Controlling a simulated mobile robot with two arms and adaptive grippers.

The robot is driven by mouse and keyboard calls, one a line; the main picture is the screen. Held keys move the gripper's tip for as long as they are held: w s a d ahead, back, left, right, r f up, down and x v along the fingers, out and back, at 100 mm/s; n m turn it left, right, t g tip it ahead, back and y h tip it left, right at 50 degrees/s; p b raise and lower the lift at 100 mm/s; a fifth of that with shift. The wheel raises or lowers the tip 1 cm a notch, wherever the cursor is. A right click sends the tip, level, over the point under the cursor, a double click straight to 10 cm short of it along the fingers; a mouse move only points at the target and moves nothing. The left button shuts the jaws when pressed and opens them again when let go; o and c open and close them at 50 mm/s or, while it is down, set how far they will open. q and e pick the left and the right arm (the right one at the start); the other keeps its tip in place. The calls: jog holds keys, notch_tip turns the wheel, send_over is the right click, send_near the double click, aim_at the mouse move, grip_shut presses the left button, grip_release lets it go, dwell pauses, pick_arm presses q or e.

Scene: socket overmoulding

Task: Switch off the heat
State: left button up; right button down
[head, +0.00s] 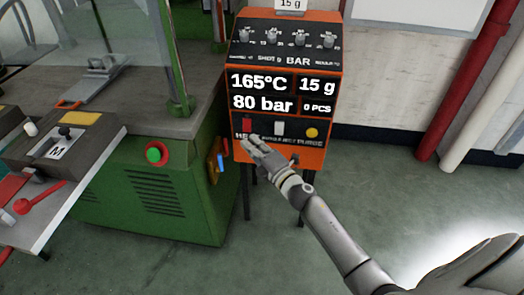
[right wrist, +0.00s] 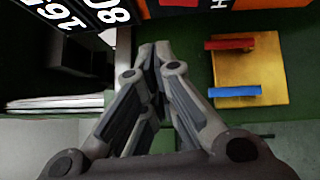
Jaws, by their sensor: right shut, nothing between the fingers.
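The orange control box (head: 285,160) stands on dark legs, with displays reading 165°C, 80 bar, 15 g and 0 PCS. Its red heat switch (head: 247,125) is at the left of the lower panel, above a partly covered label. My right gripper (head: 253,143) is shut and empty, just below the red switch. I cannot tell whether it touches the panel. In the right wrist view the closed fingers (right wrist: 154,48) point toward the box, and a red patch (right wrist: 180,3), apparently the switch, shows at the top edge. My left gripper is not in view.
A white switch (head: 279,128) and a yellow button (head: 312,132) share the panel. Left stands a green machine (head: 150,205) with a green button (head: 156,152) and a yellow plate (right wrist: 275,65) with red and blue handles. Open floor (head: 370,185) lies to the right.

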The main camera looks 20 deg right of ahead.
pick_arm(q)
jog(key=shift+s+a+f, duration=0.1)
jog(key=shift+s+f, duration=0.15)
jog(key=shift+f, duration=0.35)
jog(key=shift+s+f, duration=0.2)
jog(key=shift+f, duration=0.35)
pick_arm(e)
jog(key=shift+r+v, duration=0.2)
jog(key=shift+v, duration=0.65)
jog(key=shift+r+v, duration=0.2)
jog(key=shift+v, duration=0.7)
jog(key=shift+r+v, duration=0.2)
jog(key=shift+v, duration=0.65)
